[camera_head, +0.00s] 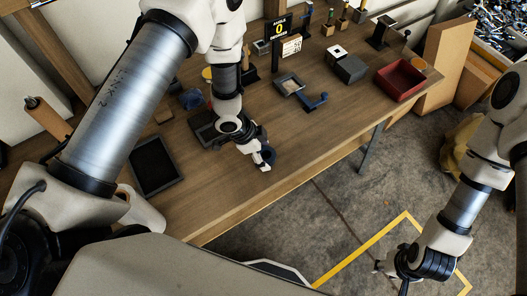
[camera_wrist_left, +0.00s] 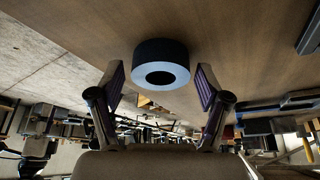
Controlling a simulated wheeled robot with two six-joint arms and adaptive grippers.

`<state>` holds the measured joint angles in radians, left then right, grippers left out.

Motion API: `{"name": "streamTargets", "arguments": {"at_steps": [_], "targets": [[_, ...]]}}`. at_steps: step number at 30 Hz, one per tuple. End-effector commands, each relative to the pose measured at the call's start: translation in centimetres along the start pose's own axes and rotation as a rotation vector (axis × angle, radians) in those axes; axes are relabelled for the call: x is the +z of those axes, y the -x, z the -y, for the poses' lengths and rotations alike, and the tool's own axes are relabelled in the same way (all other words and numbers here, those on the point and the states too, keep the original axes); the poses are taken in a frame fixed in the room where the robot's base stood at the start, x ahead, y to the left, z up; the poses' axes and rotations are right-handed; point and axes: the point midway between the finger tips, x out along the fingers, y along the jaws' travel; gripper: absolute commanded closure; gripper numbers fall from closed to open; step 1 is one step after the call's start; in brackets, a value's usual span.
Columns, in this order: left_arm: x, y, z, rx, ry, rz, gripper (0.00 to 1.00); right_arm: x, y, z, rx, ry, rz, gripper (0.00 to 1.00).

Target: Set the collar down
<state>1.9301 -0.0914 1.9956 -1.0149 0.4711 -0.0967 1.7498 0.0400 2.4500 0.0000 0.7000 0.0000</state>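The collar (camera_wrist_left: 161,62) is a short dark ring with a pale blue-grey face and a round hole. In the left wrist view it rests against the wooden table surface, just beyond and between my left fingertips. My left gripper (camera_head: 263,159) is low over the front part of the table; it also shows in the left wrist view (camera_wrist_left: 160,85). Its two fingers are spread, with a gap on each side of the collar. In the head view the collar is a small dark shape largely hidden at the gripper. My right gripper (camera_head: 390,277) hangs off the table over the floor, its fingers seemingly apart and empty.
A red bin (camera_head: 400,80), a dark grey block (camera_head: 349,69), a blue tool (camera_head: 315,102) and a small grey tray (camera_head: 289,85) stand further right. The table's front middle is clear.

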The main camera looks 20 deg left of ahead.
Motion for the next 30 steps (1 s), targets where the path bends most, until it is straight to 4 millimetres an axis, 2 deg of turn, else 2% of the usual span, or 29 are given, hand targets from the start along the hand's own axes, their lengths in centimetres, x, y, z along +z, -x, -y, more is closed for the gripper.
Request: {"name": "streamTargets", "arguments": {"at_steps": [7,11,14,17,21,24,30], "targets": [[0.0,0.1,0.0,0.0,0.0,0.0,0.22,0.0,0.1,0.0,0.0,0.0,0.0,0.6],[-0.1,1.0,0.1,-0.002,0.001,-0.001,0.22,0.0,-0.1,0.0,0.0,0.0,0.0,0.6],[-0.1,2.9,0.1,-0.003,0.001,-0.003,0.22,0.0,-0.5,0.0,0.0,0.0,0.0,0.6],[-0.1,5.6,0.1,-0.004,0.002,-0.003,0.22,0.0,-0.7,0.0,0.0,0.0,0.0,0.6],[-0.2,9.3,0.1,-0.004,0.001,-0.004,0.22,0.0,-0.4,0.0,0.0,0.0,0.0,0.6],[-0.2,11.2,0.0,-0.001,0.002,-0.003,0.22,0.0,-0.1,0.0,0.0,0.0,0.0,0.6],[-0.1,12.3,0.0,0.0,0.0,0.0,0.22,0.0,0.0,0.0,0.0,0.0,0.0,0.6]]}}
